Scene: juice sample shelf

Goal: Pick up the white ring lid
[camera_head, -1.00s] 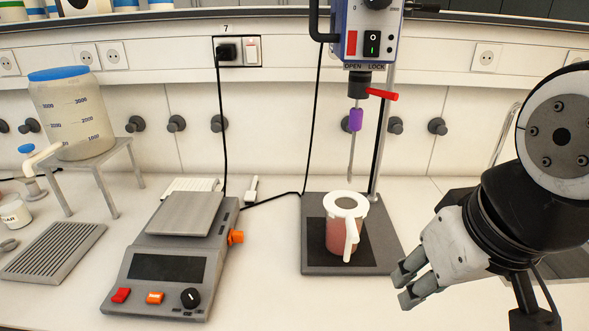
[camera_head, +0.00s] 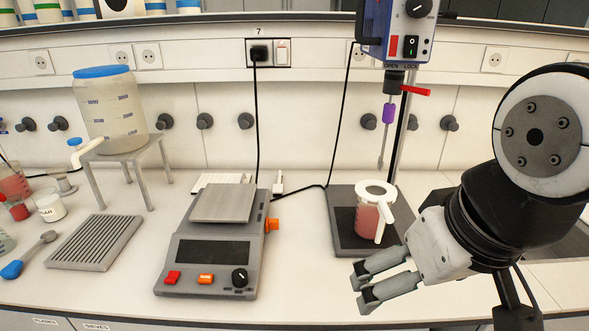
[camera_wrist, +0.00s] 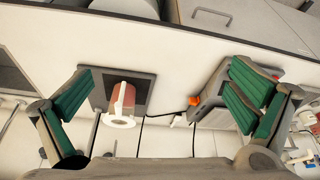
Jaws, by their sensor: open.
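The white ring lid (camera_head: 375,189) sits on top of a clear jug (camera_head: 367,219) of reddish liquid with a white handle. The jug stands upright on the dark base plate (camera_head: 343,235) of the stirrer stand. In the wrist view the lid (camera_wrist: 119,122) shows as a white ring at the jug's end, left of centre between my fingers. My gripper (camera_head: 362,284) is open and empty, in front of the jug and apart from it. In the wrist view its green-padded fingers (camera_wrist: 155,100) are spread wide.
An overhead stirrer (camera_head: 400,30) with a hanging shaft (camera_head: 383,140) stands above and behind the jug. A grey scale (camera_head: 212,245) is left of it. A clear tank with a blue lid (camera_head: 110,115) stands on a metal stand farther left. Front counter space is clear.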

